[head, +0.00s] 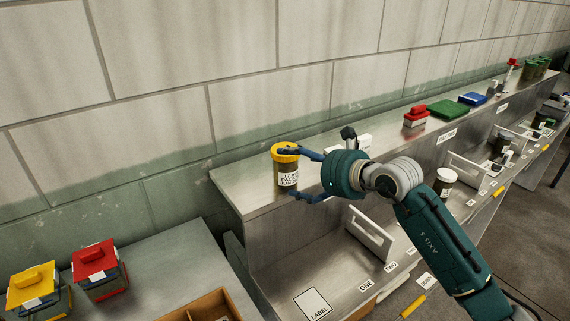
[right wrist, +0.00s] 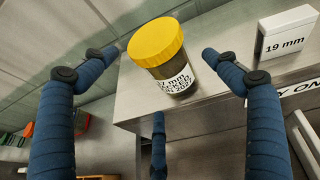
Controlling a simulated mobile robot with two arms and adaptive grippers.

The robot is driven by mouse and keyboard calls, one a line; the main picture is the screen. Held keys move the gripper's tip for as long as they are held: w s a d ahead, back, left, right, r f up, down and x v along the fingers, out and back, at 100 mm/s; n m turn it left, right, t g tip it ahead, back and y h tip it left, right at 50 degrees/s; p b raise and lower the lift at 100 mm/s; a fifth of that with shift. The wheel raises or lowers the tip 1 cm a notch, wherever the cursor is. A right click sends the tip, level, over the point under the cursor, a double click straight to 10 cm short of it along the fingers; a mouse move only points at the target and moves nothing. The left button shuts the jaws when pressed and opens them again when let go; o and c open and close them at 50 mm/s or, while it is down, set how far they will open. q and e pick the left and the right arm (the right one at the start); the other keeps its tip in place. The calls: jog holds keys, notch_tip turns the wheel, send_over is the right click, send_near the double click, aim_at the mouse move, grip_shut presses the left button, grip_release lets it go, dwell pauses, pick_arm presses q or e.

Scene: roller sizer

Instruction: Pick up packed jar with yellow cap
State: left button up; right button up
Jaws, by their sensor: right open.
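The jar with the yellow cap (head: 286,166) stands upright near the left end of the metal shelf (head: 240,192). It has dark contents and a white printed label. It also shows in the right wrist view (right wrist: 163,58), between the open fingers. My right gripper (head: 306,174) is open, with its fingers reaching toward the jar from the right. In the right wrist view the right gripper (right wrist: 163,52) has one finger on each side of the jar, with gaps visible. I cannot tell from the head view whether a finger touches it. My left gripper is not in view.
A white box marked 19 mm (right wrist: 285,35) stands on the shelf right of the jar. Farther along are a red-lidded box (head: 416,116), a green item (head: 447,109) and a blue item (head: 472,99). Yellow-lidded (head: 34,288) and red-lidded (head: 97,264) boxes stand lower left. A wall runs behind.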

aim_at(289, 167)
jog(key=shift+w+a+p, duration=0.2)
jog(key=shift+a+p, duration=0.15)
jog(key=p+x, duration=0.1)
jog(key=x, duration=0.2)
jog(key=shift+a+f+p, duration=0.1)
jog(key=shift+a+p, duration=0.1)
jog(key=shift+p, duration=0.2)
jog(key=shift+w+a+f, duration=0.3)
jog(key=shift+w, duration=0.1)
jog(key=shift+d, duration=0.1)
jog(key=c, duration=1.2)
jog(key=shift+r, duration=0.1)
jog(key=shift+c, duration=0.2)
